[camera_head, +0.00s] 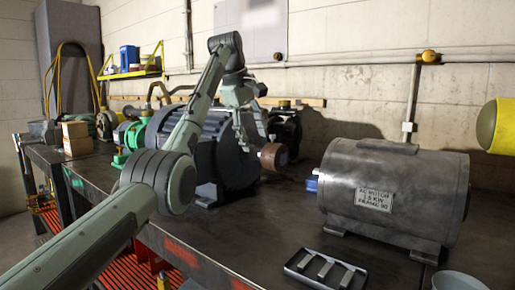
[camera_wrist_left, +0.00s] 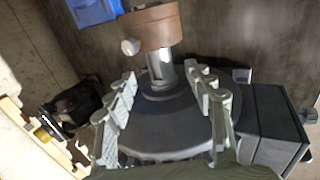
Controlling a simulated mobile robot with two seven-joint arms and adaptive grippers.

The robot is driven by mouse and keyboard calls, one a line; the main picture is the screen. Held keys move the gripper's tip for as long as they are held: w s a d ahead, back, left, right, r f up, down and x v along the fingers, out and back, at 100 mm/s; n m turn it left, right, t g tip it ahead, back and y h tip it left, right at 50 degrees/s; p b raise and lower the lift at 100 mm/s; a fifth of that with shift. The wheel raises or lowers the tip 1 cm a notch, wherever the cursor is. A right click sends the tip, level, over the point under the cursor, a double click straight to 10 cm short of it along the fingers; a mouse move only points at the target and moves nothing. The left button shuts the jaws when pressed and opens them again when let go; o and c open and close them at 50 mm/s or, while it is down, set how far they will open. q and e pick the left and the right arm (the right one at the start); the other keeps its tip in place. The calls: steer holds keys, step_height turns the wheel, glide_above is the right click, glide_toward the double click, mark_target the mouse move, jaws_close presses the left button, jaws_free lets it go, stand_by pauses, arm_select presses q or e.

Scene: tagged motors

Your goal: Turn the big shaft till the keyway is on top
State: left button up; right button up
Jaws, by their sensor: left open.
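The big dark finned motor (camera_head: 210,150) stands on the bench, its shaft end pointing right. In the left wrist view the grey big shaft (camera_wrist_left: 163,72) comes out of the motor's round end face (camera_wrist_left: 160,125). A brown collar (camera_wrist_left: 152,28) with a pale stub on its side sits on the shaft's end; it also shows in the head view (camera_head: 272,156). My left gripper (camera_head: 252,142) is open at the shaft, its fingers (camera_wrist_left: 165,82) to either side of it in the wrist view. I cannot make out the keyway. My right gripper is out of view.
A grey cylindrical motor (camera_head: 390,195) with a label plate and blue shaft end (camera_head: 312,184) stands to the right. A tray of metal bars (camera_head: 325,270) lies in front. A yellow rounded object (camera_head: 497,126) juts in at right.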

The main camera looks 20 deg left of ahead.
arm_select(q)
steer(key=v, duration=0.7)
steer(key=shift+s, duration=0.1)
